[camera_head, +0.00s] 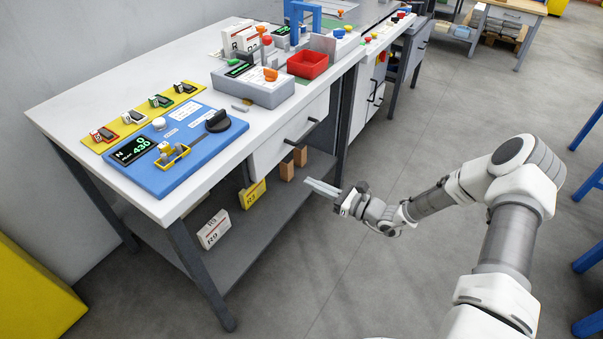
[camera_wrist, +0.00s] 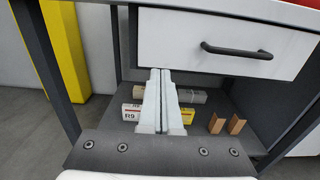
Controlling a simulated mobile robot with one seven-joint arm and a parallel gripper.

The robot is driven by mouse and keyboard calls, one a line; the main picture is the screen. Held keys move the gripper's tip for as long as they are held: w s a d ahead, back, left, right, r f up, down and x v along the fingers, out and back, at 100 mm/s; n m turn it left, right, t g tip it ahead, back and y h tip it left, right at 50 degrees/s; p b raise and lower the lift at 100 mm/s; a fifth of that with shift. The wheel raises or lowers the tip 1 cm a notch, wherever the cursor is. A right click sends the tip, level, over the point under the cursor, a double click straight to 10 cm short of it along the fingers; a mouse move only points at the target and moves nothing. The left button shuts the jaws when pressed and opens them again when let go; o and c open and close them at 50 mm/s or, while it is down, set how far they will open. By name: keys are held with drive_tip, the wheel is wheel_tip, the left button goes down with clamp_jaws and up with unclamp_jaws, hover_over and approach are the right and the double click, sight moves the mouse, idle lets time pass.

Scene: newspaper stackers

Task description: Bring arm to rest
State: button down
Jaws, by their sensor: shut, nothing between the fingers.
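My gripper (camera_head: 322,188) is in the middle of the head view, at the end of my outstretched arm. It is in front of the workbench, below the tabletop and near the lower shelf. In the wrist view my gripper (camera_wrist: 160,72) shows its two long pale fingers pressed together, with nothing between them. The fingers point toward the space under the drawer (camera_wrist: 225,42). From the wrist view I cannot tell how far the fingertips are from the shelf's contents.
The white workbench (camera_head: 95,82) carries a blue panel (camera_head: 165,180), a grey box and a red bin (camera_head: 307,64). Its lower shelf (camera_head: 235,250) holds an R9 box (camera_head: 214,229), a yellow box (camera_head: 253,194) and wooden blocks (camera_head: 287,171). Open floor lies around my arm; blue legs stand right.

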drive_tip(key=s+r+n+g+h, duration=0.5)
drive_tip(key=s+r+n+g, duration=0.4)
drive_tip(key=s+r+n, duration=0.45)
drive_tip(key=s+d+r+n+t+h, duration=0.6)
drive_tip(key=s+d+r+n+h, duration=0.45)
drive_tip(key=s+d+r, duration=0.5)
wheel_tip(320, 180, up, 15)
drive_tip(key=a+p, duration=0.1)
drive_tip(key=p, duration=1.3)
drive_tip(key=shift+s+a, duration=0.2)
drive_tip(key=shift+s, duration=0.25)
drive_tip(key=shift+a+f, duration=0.1)
drive_tip(key=shift+f, duration=0.05)
